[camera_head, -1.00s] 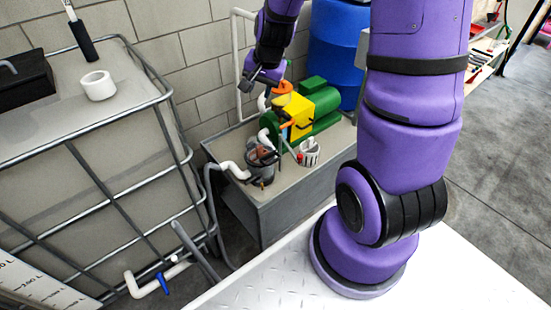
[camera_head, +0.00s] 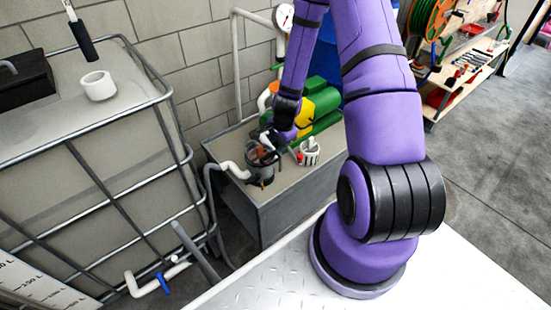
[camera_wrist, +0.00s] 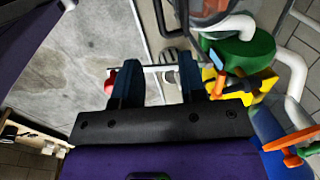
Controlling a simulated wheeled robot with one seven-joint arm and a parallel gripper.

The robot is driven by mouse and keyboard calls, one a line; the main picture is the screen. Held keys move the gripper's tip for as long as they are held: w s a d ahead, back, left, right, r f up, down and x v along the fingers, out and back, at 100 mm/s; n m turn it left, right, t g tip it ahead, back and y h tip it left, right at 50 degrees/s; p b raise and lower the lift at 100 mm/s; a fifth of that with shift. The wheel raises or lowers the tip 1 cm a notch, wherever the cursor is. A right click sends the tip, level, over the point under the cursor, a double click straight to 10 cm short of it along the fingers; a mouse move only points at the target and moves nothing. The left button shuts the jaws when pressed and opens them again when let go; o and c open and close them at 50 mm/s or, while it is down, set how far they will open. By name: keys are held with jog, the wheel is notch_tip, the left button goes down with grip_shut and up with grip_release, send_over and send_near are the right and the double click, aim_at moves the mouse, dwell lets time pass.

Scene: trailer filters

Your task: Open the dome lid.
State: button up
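The filter housing (camera_head: 260,172) stands on the grey bench, a dark see-through pot with a white pipe on its left. Its top is partly covered by my gripper (camera_head: 268,143), so I cannot make out the dome lid clearly in the head view. In the wrist view a clear rounded part with a reddish rim (camera_wrist: 208,12), probably the lid, shows at the top edge, cut off by the frame. My gripper (camera_wrist: 160,75) has its two dark fingers apart with nothing between them. The clear part lies beyond the fingertips, apart from them.
A green and yellow pump (camera_head: 318,108) stands behind the housing, with white pipes. A white slotted basket (camera_head: 309,152) stands to the right on the bench (camera_head: 285,192). A caged tank (camera_head: 85,165) is at the left. An orange handle (camera_wrist: 290,138) shows in the wrist view.

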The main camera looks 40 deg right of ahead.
aim_at(276, 161)
jog(key=f, duration=0.3)
jog(key=w+f, duration=0.1)
jog(key=f, duration=0.2)
jog(key=w+f, duration=0.1)
jog(key=f, duration=0.2)
jog(key=shift+f, duration=0.4)
jog(key=shift+c, duration=0.2)
grip_shut()
